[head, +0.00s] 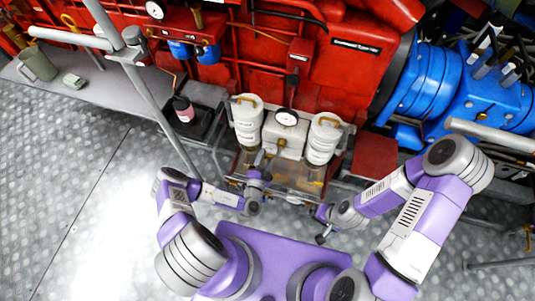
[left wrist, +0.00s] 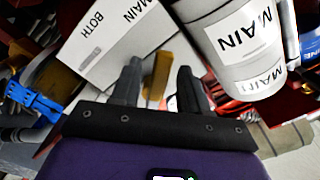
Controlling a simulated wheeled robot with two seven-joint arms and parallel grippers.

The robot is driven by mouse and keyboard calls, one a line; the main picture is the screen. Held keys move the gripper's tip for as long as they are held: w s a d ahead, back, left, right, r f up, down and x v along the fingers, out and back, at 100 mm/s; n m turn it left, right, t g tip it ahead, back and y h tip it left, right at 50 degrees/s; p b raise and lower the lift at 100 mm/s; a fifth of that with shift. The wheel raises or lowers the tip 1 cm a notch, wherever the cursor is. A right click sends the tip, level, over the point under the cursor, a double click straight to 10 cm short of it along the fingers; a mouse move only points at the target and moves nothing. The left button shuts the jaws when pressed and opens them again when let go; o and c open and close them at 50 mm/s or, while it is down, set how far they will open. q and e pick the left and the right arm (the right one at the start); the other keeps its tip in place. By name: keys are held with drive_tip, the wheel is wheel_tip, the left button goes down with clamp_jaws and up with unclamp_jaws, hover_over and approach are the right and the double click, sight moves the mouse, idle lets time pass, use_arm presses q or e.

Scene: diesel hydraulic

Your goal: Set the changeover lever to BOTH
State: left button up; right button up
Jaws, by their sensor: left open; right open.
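The changeover lever (left wrist: 158,76) is a brass bar below a white block (left wrist: 112,40) marked MAIN and BOTH in the left wrist view. The bar lies between the fingers of my left gripper (left wrist: 158,86), nearer the left finger; I cannot tell whether they touch it. In the head view my left gripper (head: 262,162) is in front of the white block (head: 283,148), between two white filter canisters, and hides part of it. My left gripper is open. My right gripper (head: 321,226) hangs lower right, apart from the unit, open; its fingers are hard to make out.
The left canister (head: 247,122) and right canister (head: 323,140) flank the block, with a round gauge (head: 286,117) above it. A canister marked MAIN (left wrist: 235,45) stands close to the right finger. Red machinery (head: 350,60) is behind. Floor at left (head: 90,200) is clear.

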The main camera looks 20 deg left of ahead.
use_arm(q)
drive_tip(key=shift+w+d, duration=0.1)
drive_tip(key=shift+w, duration=1.15)
clamp_jaws()
